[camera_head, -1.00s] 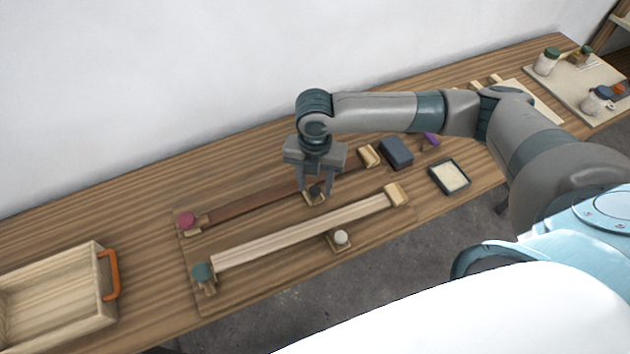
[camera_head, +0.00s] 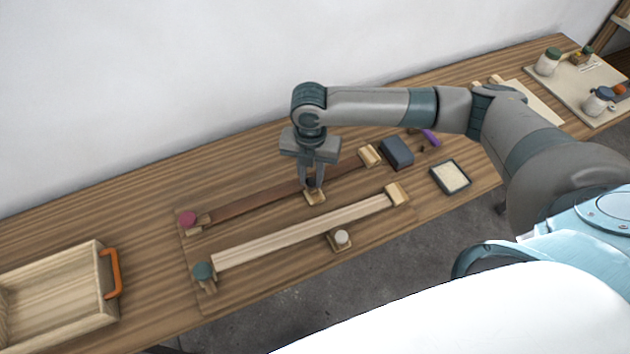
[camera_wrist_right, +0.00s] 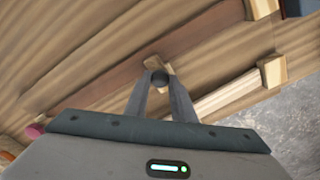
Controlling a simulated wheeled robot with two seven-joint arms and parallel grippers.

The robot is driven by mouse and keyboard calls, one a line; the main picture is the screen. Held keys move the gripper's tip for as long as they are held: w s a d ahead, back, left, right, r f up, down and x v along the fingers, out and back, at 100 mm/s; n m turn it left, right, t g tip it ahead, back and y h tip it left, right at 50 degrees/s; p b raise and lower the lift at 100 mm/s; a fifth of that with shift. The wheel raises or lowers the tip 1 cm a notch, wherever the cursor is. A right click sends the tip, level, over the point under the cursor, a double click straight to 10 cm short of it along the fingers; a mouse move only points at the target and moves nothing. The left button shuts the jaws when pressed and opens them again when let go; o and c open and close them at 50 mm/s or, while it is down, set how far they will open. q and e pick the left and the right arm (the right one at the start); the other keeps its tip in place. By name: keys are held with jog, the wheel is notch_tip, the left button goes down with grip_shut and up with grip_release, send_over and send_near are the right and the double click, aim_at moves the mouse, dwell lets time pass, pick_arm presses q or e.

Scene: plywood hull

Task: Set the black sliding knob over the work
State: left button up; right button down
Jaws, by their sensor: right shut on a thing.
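The black sliding knob (camera_wrist_right: 159,78) sits on a small light wood block (camera_head: 315,197) beside the dark brown strip (camera_head: 250,207). My right gripper (camera_head: 312,186) points down over that block, with its fingers shut on the black knob. The right wrist view shows the knob between the two fingertips (camera_wrist_right: 160,85). In the head view the fingers mostly hide the knob. A pale wood strip (camera_head: 300,233) lies in front of the dark strip, on the same board. My left gripper is not in view.
A white knob (camera_head: 342,237) stands on a block in front of the pale strip. Magenta (camera_head: 188,219) and teal (camera_head: 204,271) knobs stand at the left ends. An open wooden box (camera_head: 60,290) with an orange handle is at left. A dark block (camera_head: 397,153) and framed tray (camera_head: 450,177) lie right.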

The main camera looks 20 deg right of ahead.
aim_at(310, 180)
jog(key=shift+w, duration=0.2)
jog(key=c, duration=1.5)
grip_release()
jog(key=shift+r, duration=0.1)
jog(key=shift+r+b, duration=2.25)
jog(key=shift+r, duration=6.4)
jog(key=shift+s, duration=0.1)
